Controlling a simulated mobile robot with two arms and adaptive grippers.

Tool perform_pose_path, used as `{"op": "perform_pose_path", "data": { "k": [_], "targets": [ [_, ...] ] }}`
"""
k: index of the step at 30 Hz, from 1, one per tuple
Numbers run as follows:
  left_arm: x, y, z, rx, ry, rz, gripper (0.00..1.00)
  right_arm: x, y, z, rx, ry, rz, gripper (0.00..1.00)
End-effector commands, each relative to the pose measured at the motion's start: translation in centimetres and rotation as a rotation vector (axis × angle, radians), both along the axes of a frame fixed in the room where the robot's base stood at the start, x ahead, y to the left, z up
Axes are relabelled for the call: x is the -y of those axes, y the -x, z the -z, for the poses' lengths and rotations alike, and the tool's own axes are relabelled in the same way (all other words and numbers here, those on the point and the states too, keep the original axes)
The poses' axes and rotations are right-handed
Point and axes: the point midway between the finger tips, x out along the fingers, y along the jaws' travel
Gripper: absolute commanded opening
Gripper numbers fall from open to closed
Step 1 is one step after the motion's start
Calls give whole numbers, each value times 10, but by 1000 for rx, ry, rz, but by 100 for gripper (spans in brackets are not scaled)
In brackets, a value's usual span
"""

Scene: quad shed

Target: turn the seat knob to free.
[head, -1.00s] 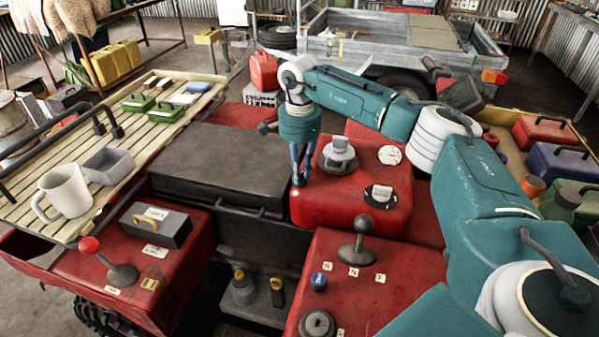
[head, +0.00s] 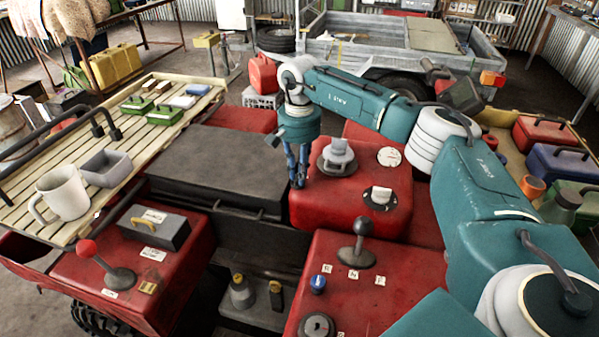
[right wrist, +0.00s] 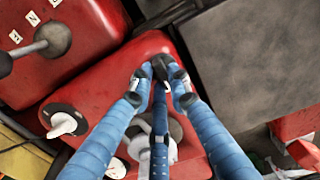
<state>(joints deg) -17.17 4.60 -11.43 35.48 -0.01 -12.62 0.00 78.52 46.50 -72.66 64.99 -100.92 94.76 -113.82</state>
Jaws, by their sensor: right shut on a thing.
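My right gripper (head: 298,183) points down at the left edge of the red tank housing (head: 330,208), beside the black seat (head: 220,167). In the head view the knob is hidden behind the fingers. My left gripper is not in view.
On the red housing stand a grey filler cap (head: 339,157), a white gauge (head: 389,156) and a white knob on a dark dial (head: 381,195). A black-balled lever (head: 360,240) rises in front. A slatted rack with a mug (head: 64,192) lies left.

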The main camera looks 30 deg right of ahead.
Motion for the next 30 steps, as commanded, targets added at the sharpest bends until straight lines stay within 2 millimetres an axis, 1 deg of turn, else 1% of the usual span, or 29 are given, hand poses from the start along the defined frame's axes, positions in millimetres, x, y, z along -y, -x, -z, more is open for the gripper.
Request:
{"op": "perform_pose_path", "data": {
  "k": [1, 14, 15, 17, 18, 26, 29, 30],
  "targets": [
    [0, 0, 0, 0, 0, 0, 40, 0, -2, -4, 9, -1, -5, 0],
    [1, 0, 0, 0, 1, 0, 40, 0, -3, -4, 9, 0, -13, 0],
    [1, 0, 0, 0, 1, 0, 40, 0, -3, -4, 11, 0, -13, 23],
    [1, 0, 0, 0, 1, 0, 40, 0, -3, -4, 9, 0, -12, 35],
    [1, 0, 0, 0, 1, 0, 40, 0, -2, -3, 8, 0, -12, 36],
    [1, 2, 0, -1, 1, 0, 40, 0, -1, -2, 4, 0, -12, 36],
    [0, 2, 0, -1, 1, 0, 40, 0, -2, -8, 5, 0, -12, 36],
    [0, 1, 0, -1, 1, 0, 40, 0, -2, -12, 6, 0, -12, 36]
  ]
}}
